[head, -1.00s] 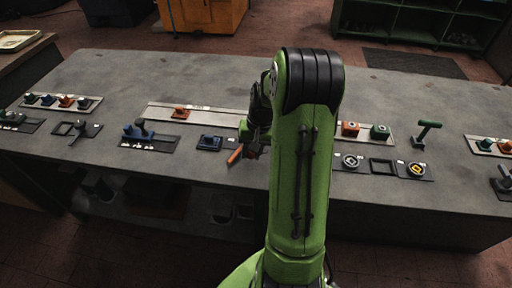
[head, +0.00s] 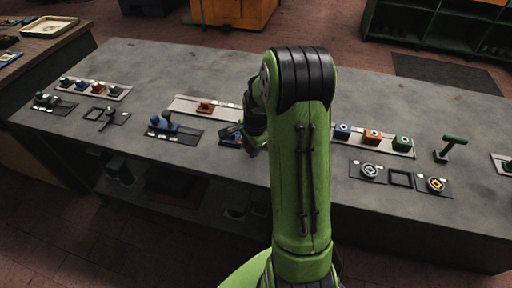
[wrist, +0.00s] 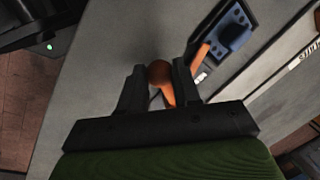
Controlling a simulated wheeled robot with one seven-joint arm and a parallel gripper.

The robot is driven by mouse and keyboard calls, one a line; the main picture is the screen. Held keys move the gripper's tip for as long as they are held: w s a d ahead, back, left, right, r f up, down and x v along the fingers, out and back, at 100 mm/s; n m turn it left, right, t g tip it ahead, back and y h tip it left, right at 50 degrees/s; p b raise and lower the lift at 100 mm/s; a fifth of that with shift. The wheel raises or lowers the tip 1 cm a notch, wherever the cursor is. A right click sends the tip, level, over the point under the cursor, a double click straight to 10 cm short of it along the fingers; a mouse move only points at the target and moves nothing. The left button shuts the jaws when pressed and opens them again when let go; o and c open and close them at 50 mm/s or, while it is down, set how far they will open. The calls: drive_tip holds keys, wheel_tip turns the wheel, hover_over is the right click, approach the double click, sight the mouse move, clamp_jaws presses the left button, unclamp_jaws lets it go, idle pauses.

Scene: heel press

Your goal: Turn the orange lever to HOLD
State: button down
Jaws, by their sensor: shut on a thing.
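The orange lever has a rounded end (wrist: 159,71) that sits between the two fingers of my gripper (wrist: 160,68) in the wrist view. My gripper is shut on it. Another orange part shows beyond the right finger, beside the blue base (wrist: 234,34); the finger hides what lies between. In the head view the blue base (head: 230,135) is near the bench's front edge, with my gripper (head: 254,148) just right of it. The lever is hidden there by my arm. Small pale marks lie by the base; I cannot read HOLD on any.
The grey bench (head: 130,65) carries other controls: a blue lever unit (head: 168,124) to the left, blue, orange and green blocks (head: 372,137) to the right, and a green T-handle (head: 452,147). An orange block (head: 206,107) stands on a strip behind the base. The back of the bench is clear.

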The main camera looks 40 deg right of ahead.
drive_tip(key=shift+w+a+m, duration=0.1)
drive_tip(key=shift+w+m, duration=0.6)
drive_tip(key=shift+m, duration=0.4)
drive_tip(key=c, duration=0.8)
unclamp_jaws()
wheel_tip(320, 180, up, 15)
drive_tip(key=s+p, duration=0.3)
drive_tip(key=p, duration=0.1)
drive_tip(key=shift+a+r, duration=0.2)
drive_tip(key=shift+a, duration=0.15)
drive_tip(key=shift+w, duration=0.1)
